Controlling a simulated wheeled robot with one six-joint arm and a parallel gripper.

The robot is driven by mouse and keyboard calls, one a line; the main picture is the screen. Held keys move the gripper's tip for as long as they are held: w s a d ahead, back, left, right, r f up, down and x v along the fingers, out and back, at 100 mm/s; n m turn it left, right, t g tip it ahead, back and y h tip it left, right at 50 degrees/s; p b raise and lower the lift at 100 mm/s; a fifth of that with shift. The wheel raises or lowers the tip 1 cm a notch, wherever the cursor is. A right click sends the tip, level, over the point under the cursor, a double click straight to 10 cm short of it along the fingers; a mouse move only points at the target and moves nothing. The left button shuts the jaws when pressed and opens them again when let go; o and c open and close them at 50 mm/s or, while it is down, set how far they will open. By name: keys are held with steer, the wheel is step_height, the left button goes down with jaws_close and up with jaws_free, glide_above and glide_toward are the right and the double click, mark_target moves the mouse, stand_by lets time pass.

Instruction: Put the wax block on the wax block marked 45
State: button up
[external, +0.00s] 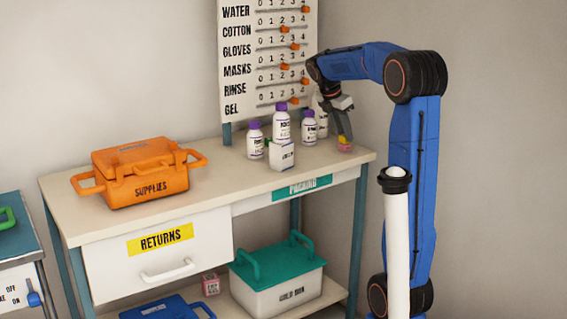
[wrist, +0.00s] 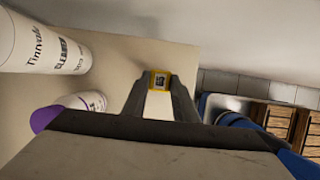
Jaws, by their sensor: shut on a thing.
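My gripper (external: 344,138) points down over the right end of the tabletop, its fingers closed on a small yellow wax block (wrist: 160,75). In the wrist view the yellow block sits between the fingertips, with a dark square label whose characters are too small to read surely. In the external view a pink wax block (external: 345,147) shows directly under the yellow one, at the tabletop. The two look stacked, touching or nearly so; I cannot tell if there is a gap. No number shows on the pink block, and the wrist view hides it.
Several white bottles with purple caps (external: 254,140) stand left of my gripper, one on a white box (external: 281,156). A larger white bottle (wrist: 42,45) is close by. An orange supplies case (external: 140,173) sits at left. The tabletop's front right (external: 330,166) is clear.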

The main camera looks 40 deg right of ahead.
steer(key=shift+f, duration=0.1)
steer(key=o, duration=1)
steer(key=v, duration=1.2)
steer(key=s+a+f+m+t+y, duration=0.1)
steer(key=s+a+f+m, duration=0.5)
steer(key=s, duration=0.3)
steer(key=s+a+f+m+t+y, duration=0.2)
steer(key=s+a+f+m, duration=0.4)
steer(key=s+f, duration=0.2)
steer(key=s+a+f+m+t+y, duration=0.1)
steer(key=s+a+f+m, duration=0.4)
steer(key=s, duration=0.6)
steer(key=shift+s+a+f+m+t, duration=0.25)
steer(key=shift+a+f+m+t, duration=0.2)
steer(key=shift+f, duration=0.9)
